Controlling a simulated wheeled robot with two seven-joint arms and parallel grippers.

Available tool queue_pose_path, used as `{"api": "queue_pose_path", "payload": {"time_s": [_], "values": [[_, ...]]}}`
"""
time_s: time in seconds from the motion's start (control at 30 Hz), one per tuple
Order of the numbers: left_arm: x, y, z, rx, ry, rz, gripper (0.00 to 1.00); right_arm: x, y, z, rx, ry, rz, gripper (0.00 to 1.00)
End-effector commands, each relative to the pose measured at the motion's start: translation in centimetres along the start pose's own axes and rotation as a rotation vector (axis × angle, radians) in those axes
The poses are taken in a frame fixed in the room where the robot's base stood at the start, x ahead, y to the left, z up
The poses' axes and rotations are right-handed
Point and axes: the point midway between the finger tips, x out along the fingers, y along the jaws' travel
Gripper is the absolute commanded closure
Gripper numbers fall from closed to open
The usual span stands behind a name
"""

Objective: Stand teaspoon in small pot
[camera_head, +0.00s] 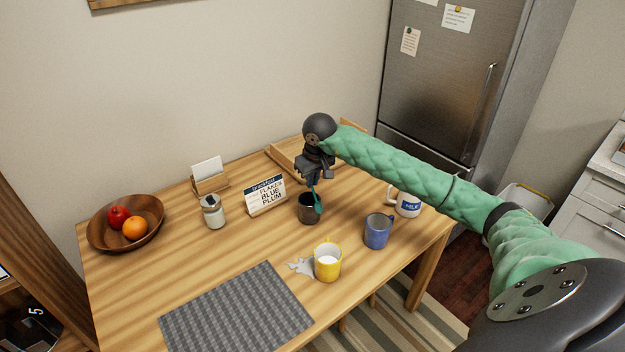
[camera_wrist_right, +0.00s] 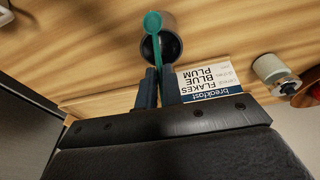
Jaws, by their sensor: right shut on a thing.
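The small pot (camera_head: 308,213) is a dark grey cup standing upright on the wooden table. My right gripper (camera_head: 314,178) is above it, pointing down, shut on the teal teaspoon (camera_head: 318,207). The teaspoon hangs bowl down, and its bowl shows in front of the pot's right side, not inside it. In the right wrist view the teaspoon (camera_wrist_right: 153,22) runs from between the fingertips (camera_wrist_right: 159,88) across the pot's mouth (camera_wrist_right: 168,48). Whether spoon and pot touch, I cannot tell. My left gripper is not in view.
A breakfast card (camera_head: 266,196) and a lidded jar (camera_head: 213,212) stand left of the pot. A yellow cup (camera_head: 328,265) by a white spill, a blue mug (camera_head: 377,232) and a milk mug (camera_head: 408,205) stand nearby. A fruit bowl (camera_head: 96,232) and grey placemat (camera_head: 235,315) lie left.

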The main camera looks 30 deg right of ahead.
Motion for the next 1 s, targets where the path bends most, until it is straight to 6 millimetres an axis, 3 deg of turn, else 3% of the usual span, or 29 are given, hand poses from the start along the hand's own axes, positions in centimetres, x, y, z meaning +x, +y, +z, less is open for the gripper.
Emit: {"api": "queue_pose_path", "payload": {"time_s": [0.03,0.1,0.13,0.57,0.73,0.8,0.9,1.0], "values": [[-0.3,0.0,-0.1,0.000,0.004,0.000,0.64,0.0,0.0,0.0,0.000,0.000,0.000,0.87],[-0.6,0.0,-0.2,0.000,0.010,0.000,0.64,0.0,0.0,0.0,0.000,0.000,0.000,0.73],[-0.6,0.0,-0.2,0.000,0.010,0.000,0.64,0.0,0.0,0.0,0.000,0.000,0.000,0.71],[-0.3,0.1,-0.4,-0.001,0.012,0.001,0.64,-0.2,0.0,0.0,0.000,0.000,0.000,0.71],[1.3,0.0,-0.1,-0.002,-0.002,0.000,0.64,-1.1,0.1,-0.1,0.000,0.002,0.001,0.71],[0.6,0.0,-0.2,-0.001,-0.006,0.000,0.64,-1.8,0.0,-0.1,0.000,0.003,0.000,0.71],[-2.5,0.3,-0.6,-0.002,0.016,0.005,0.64,-2.9,0.1,-0.1,0.000,0.003,0.002,0.71],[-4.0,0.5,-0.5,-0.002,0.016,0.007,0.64,-4.4,0.1,-0.1,0.000,0.004,0.001,0.71]]}}
